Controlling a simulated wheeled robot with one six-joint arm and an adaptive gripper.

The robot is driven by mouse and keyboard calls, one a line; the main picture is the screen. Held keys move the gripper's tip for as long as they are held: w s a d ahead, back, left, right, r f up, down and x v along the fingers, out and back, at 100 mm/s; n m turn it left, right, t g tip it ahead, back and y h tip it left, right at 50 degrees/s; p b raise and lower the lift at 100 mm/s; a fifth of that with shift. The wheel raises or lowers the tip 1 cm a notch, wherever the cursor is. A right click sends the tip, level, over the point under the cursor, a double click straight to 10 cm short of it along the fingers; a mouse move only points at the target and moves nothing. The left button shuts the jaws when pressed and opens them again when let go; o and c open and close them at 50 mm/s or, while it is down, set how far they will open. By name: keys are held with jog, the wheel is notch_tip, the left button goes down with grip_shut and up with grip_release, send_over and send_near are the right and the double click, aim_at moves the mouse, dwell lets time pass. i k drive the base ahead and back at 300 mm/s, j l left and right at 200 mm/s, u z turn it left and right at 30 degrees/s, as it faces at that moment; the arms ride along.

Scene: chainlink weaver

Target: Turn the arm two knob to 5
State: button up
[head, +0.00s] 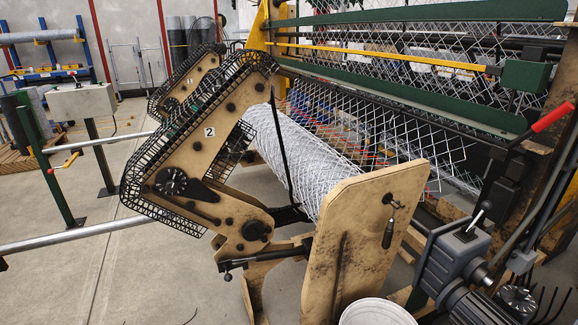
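The arm marked "2" (209,132) is a tan, worn plate arm with a black cable chain along its edge, in the middle left of the head view. A round black knob (171,182) with pale marks around it sits on its lower left face. A black pointed piece lies just right of the knob. The marks are too small to read, so I cannot tell the knob's setting. My gripper is not in view.
A silver mesh roll (300,150) lies behind the arm. A tan upright panel (350,250) with a hanging handle stands to the right. A grey motor unit (455,255) and white bucket (377,312) are front right. Horizontal metal pipes (75,236) extend left.

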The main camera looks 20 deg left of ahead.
aim_at(172, 186)
jog(key=u, duration=1.6)
